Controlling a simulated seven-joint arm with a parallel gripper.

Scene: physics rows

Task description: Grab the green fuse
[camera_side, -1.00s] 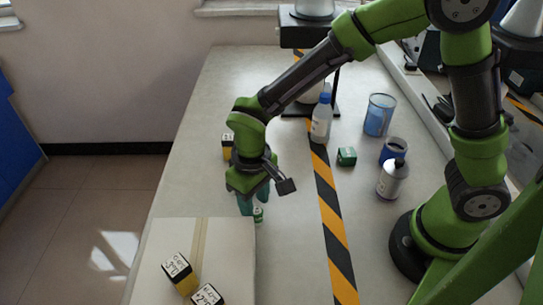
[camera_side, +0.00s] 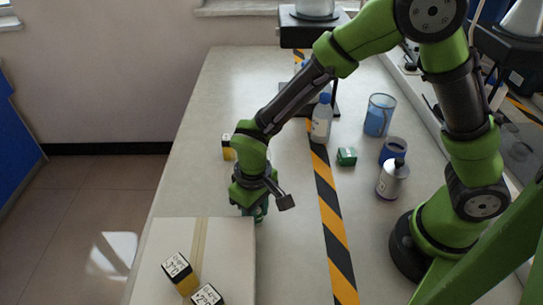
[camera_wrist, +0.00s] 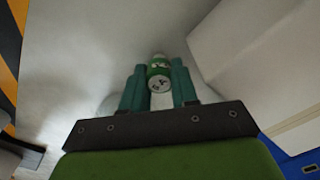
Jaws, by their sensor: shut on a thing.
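The green fuse (camera_wrist: 158,70) is a small green cylinder with a pale end face. In the wrist view it sits between the two teal fingers of my gripper (camera_wrist: 159,82), which are shut on it. In the side view my gripper (camera_side: 255,212) points down at the table by the far right corner of the pale box. The fuse is mostly hidden there by the fingers, and I cannot tell whether it touches the table.
A pale box (camera_side: 232,265) with two yellow-black blocks (camera_side: 178,271) stands at front left. Another yellow-black block (camera_side: 228,147) is behind my gripper. A green box (camera_side: 346,156), bottle (camera_side: 321,120), blue cup (camera_side: 379,115) and white bottle (camera_side: 391,179) stand right of centre.

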